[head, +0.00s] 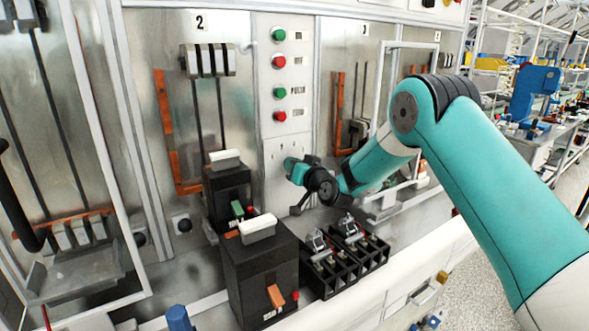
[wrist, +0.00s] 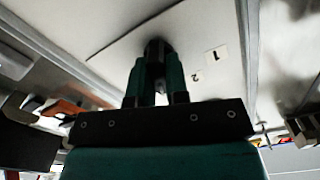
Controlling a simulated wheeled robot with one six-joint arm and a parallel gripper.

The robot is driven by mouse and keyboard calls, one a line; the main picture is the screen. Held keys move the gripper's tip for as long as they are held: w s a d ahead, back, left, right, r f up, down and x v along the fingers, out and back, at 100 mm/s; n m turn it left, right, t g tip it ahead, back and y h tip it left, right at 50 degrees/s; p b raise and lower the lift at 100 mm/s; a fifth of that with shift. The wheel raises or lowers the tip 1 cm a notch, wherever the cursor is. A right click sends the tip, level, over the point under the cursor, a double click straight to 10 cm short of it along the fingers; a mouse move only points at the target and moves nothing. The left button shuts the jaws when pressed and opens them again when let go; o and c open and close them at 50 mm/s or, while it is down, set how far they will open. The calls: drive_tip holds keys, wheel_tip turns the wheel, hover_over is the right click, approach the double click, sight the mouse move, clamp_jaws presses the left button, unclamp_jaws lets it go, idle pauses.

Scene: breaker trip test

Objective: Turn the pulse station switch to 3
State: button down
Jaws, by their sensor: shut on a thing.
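The pulse station switch is a dark knob (wrist: 156,48) on a pale metal panel in the wrist view. My gripper (wrist: 154,72) is shut on this knob, with one finger on each side. Labels 1 (wrist: 215,55) and 2 (wrist: 196,76) show on the panel to the right of the knob; I see no label 3. The fingers hide much of the knob, and I cannot tell which number it points to. In the head view my gripper (head: 291,166) is at the panel below the button column, and it hides the switch there.
Green and red buttons (head: 279,92) run up the panel above my gripper. Black breakers with pale tops (head: 257,226) stand to the lower left. Black open-topped units (head: 345,262) stand just below my gripper. A framed door (head: 383,75) stands open near my arm on the right.

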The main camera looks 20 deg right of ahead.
drive_tip(key=shift+f, duration=0.1)
drive_tip(key=c, duration=1.1)
unclamp_jaws()
drive_tip(key=b+v, duration=1)
drive_tip(key=v, duration=0.7)
drive_tip(key=shift+s+d, duration=0.1)
drive_tip(key=shift+s, duration=0.1)
